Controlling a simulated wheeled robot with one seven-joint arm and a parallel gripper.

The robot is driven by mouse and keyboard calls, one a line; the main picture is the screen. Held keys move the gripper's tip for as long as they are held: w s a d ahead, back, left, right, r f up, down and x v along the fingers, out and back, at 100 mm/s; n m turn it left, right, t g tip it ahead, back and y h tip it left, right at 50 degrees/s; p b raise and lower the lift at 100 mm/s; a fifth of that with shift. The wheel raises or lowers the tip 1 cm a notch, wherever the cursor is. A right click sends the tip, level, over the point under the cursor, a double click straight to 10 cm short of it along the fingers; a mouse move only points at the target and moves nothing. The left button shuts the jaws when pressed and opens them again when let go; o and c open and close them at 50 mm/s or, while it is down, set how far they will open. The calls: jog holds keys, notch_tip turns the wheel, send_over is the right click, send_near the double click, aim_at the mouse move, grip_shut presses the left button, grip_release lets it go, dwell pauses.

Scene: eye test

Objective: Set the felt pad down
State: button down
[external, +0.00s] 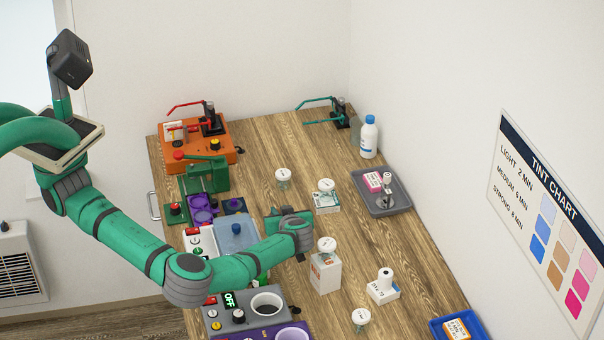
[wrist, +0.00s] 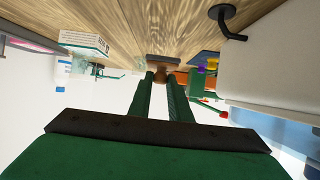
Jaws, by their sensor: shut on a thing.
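The felt pad (wrist: 159,61) looks like a small brown slab with a rounded brown grip, seen at the upper middle of the wrist view. My gripper (wrist: 161,77) is shut on this grip with its two green fingers. Beyond the pad is wooden tabletop; I cannot tell whether the pad touches it. In the external view my gripper (external: 278,220) is low over the middle of the table, right of the blue-topped unit (external: 236,236).
A green press (external: 207,176) and an orange unit (external: 221,141) stand at the back left. A white-capped box (external: 325,275), a small box (external: 326,202) and a jar (external: 283,178) stand around my gripper. A grey tray (external: 397,207) lies right. Bare wood shows between them.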

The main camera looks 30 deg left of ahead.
jog(key=shift+f, duration=1.75)
jog(key=c, duration=1.6)
grip_release()
jog(key=shift+f, duration=0.1)
jog(key=shift+c, duration=0.2)
jog(key=v, duration=0.7)
jog(key=shift+s+d+r, duration=0.1)
jog(key=shift+s+r, duration=0.05)
jog(key=shift+r, duration=0.15)
